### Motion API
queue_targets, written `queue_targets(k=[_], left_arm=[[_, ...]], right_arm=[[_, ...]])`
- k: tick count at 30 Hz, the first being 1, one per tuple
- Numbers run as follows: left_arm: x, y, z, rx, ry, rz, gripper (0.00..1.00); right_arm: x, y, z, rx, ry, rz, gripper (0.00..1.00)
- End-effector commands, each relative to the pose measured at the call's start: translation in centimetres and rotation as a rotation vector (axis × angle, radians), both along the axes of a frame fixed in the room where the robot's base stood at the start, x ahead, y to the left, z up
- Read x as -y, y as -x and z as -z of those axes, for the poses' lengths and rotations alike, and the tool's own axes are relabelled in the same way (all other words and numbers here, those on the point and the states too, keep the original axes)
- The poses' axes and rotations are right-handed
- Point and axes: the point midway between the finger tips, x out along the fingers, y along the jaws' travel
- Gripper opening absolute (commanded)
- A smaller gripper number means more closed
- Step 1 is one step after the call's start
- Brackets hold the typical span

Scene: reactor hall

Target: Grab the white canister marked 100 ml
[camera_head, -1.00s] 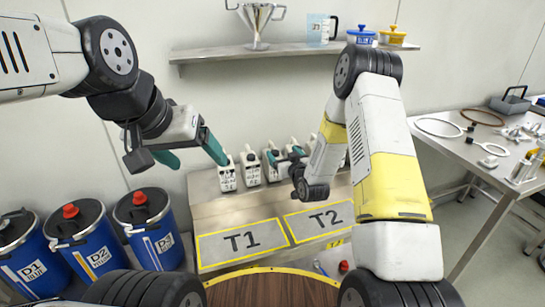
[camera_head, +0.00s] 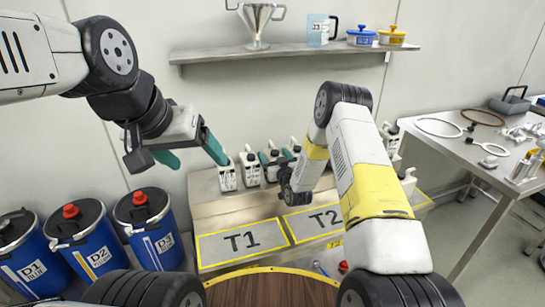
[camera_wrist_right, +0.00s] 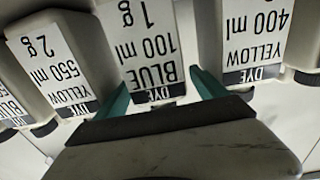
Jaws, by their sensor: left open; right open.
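The white canister marked 100 ml (camera_wrist_right: 148,55) fills the middle of the right wrist view, its label upside down and also reading BLUE DYE 1 g. My right gripper (camera_wrist_right: 163,90) is open there, with one teal finger on each side of the canister's lower edge; contact cannot be told. In the head view the right gripper (camera_head: 276,156) is at the row of white canisters, whose labels are too small to read. My left gripper (camera_head: 190,154) is open and empty, left of the row.
In the right wrist view, a 550 ml canister (camera_wrist_right: 58,60) stands close on the left and a 400 ml canister (camera_wrist_right: 255,40) on the right. The bench (camera_head: 205,212) has marked areas T1 and T2, both clear. Blue drums (camera_head: 150,235) stand left. A shelf (camera_head: 290,52) hangs above.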

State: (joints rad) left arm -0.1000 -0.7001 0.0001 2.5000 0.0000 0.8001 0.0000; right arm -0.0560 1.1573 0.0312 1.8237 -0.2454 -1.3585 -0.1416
Motion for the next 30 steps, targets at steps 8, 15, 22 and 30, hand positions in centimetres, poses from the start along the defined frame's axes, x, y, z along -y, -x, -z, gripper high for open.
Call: queue_targets(k=[8,15,22,30], left_arm=[[0.0,0.0,0.0,0.000,0.000,0.000,0.78],[0.0,0.0,0.0,0.000,0.000,0.000,0.78],[0.0,0.0,0.0,0.000,0.000,0.000,0.78],[0.0,0.0,0.0,0.000,0.000,0.000,0.78]], right_arm=[[-1.2,-3.5,0.0,0.001,-0.001,0.000,0.82],[-1.2,-3.7,0.0,0.000,-0.001,0.000,0.82],[-1.2,-3.7,0.0,0.000,-0.001,0.000,0.41],[-1.2,-3.7,-0.2,0.003,-0.001,0.000,0.00]])
